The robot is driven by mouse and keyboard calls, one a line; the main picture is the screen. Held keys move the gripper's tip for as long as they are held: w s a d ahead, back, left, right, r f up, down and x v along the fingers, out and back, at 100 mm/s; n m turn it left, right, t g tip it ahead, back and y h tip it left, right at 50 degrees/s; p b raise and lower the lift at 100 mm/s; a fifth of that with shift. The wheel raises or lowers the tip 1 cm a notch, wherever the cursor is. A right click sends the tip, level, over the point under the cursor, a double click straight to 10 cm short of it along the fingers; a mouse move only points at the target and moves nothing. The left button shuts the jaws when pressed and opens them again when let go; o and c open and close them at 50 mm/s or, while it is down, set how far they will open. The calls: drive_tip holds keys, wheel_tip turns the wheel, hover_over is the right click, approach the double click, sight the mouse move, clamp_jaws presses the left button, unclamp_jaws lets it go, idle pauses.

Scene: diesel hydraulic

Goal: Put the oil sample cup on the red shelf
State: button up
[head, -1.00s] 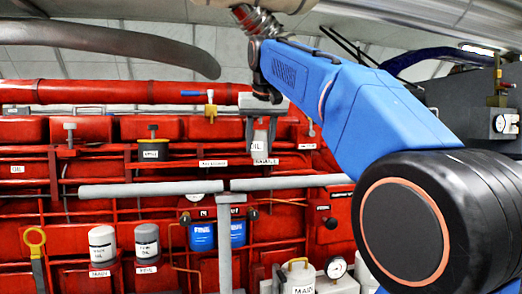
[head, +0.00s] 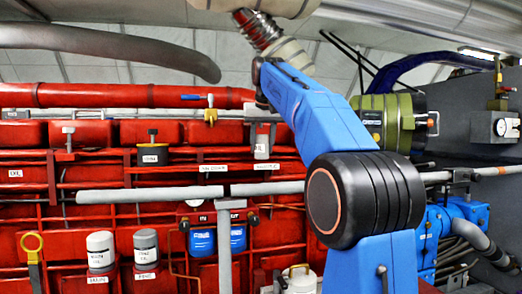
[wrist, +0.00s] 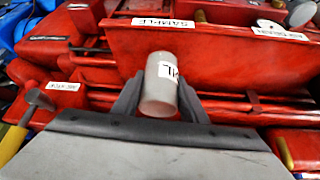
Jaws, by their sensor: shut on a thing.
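The oil sample cup is a pale grey cylinder with a white label, seen in the wrist view (wrist: 161,85) and, small, in the head view (head: 262,146). My gripper (wrist: 158,98) is shut on it, one dark finger on each side. In the head view my gripper (head: 262,122) is in front of the red rack. A red panel with a white SAMPLE label (wrist: 165,22) is just beyond the cup in the wrist view. I cannot tell whether the cup touches the red shelf (head: 285,153) behind it.
A yellow-handled tool (wrist: 20,125) is at the left of the wrist view. Red pipes and grey rails (head: 140,192) cross the rack in the head view. A dark container (head: 152,154), two filters (head: 100,250) and blue canisters (head: 202,241) are left of or below the cup.

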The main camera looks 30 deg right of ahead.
drive_tip(key=shift+w+d, duration=0.2)
drive_tip(key=shift+w, duration=0.3)
drive_tip(key=shift+w+d, duration=0.15)
drive_tip(key=shift+w, duration=0.3)
drive_tip(key=shift+f, duration=0.75)
drive_tip(key=shift+f, duration=0.1)
drive_tip(key=o, duration=1)
drive_tip(key=shift+o, duration=0.2)
drive_tip(key=v, duration=1.2)
